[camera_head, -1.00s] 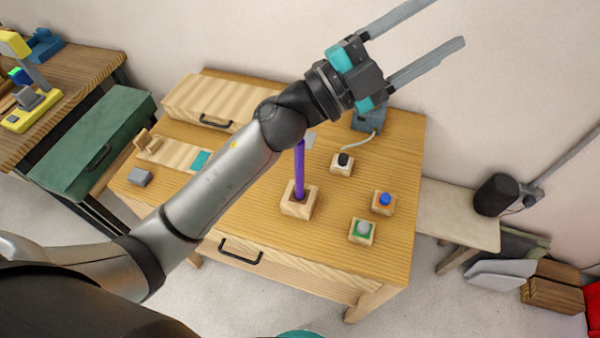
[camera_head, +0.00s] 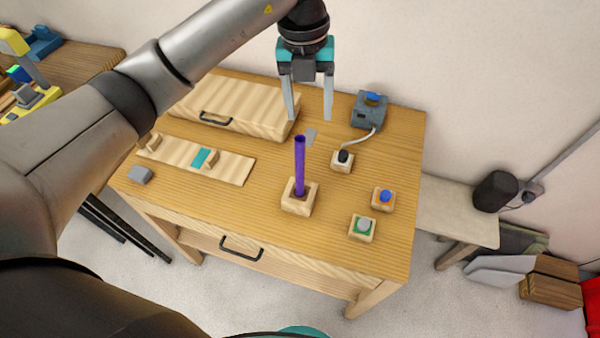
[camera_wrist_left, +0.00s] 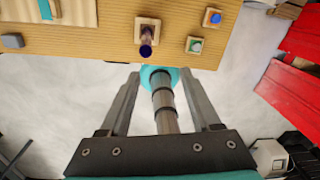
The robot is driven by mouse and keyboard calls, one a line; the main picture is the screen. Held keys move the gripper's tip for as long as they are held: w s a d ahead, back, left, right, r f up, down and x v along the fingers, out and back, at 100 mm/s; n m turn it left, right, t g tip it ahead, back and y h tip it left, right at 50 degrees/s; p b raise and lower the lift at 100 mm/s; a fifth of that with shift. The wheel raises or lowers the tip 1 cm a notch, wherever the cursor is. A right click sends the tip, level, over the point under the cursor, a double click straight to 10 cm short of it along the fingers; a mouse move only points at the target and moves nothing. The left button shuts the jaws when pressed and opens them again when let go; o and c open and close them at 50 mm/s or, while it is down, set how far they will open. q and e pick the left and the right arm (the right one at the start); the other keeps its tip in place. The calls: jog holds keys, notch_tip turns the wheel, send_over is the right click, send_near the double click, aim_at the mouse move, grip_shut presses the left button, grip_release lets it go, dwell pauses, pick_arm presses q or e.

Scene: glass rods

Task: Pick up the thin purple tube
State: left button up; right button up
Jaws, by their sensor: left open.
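The thin purple tube (camera_head: 299,166) stands upright in a square wooden holder (camera_head: 290,207) on the wooden table. In the left wrist view the tube (camera_wrist_left: 146,50) shows nearly end-on at the table's front edge, beyond the fingertips. My left gripper (camera_head: 310,118) is open and empty, fingers pointing down. In the head view it appears above and slightly right of the tube's top, apart from it. In the left wrist view my left gripper (camera_wrist_left: 166,72) shows its two fingers spread wide with nothing held. My right gripper is not in view.
A grey box (camera_head: 369,110) with a cable stands behind. A wooden case (camera_head: 225,108) and a slider board (camera_head: 230,168) lie left.

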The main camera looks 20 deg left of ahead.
aim_at(300, 152)
pick_arm(q)
jog(key=shift+y, duration=0.4)
jog(key=f, duration=0.3)
jog(key=a+f+p, duration=0.1)
jog(key=f, duration=0.5)
jog(key=shift+w+a+f, duration=0.15)
jog(key=shift+a+f, duration=0.1)
jog(key=shift+a, duration=0.15)
jog(key=shift+w+f+p, duration=0.2)
jog(key=shift+f+p, duration=0.55)
jog(key=shift+f, duration=1.9)
grip_shut()
